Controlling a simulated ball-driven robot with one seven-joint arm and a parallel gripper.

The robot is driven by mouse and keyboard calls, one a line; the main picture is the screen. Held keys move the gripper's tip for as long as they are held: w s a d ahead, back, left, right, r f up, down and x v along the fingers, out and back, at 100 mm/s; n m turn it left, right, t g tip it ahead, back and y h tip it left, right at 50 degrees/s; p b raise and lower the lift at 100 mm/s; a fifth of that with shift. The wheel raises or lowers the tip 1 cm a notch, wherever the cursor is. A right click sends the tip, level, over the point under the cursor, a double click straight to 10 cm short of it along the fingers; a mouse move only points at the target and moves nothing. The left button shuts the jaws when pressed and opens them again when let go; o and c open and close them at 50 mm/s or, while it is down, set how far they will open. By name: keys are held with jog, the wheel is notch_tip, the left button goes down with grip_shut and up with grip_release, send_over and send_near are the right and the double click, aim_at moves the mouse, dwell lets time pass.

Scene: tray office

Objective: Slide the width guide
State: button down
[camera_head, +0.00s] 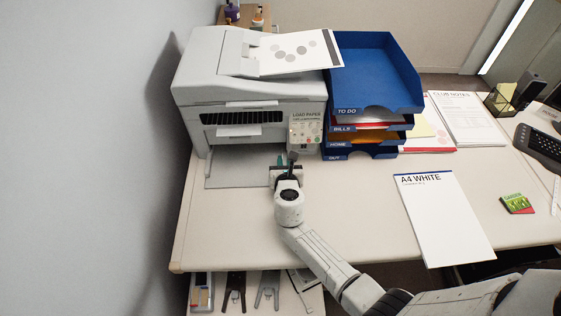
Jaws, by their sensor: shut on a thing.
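The printer (205,75) stands at the back left of the desk, with its paper tray (235,172) pulled out at the front. My gripper (284,163) is at the right side of this tray, in front of the printer's lower right corner. It is shut on the width guide, a small part with a green tab (280,160). My gripper and wrist hide most of the guide. No paper shows in the tray.
Blue stacked letter trays (375,75) stand close right of the printer. A pack marked A4 WHITE (440,215) lies on the desk (340,205) to the right. The wall is close on the left. Tools lie on a lower shelf.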

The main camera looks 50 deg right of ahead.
jog(key=c, duration=1.1)
grip_release()
jog(key=p+v, duration=0.1)
jog(key=v, duration=1)
jog(key=shift+w, duration=0.1)
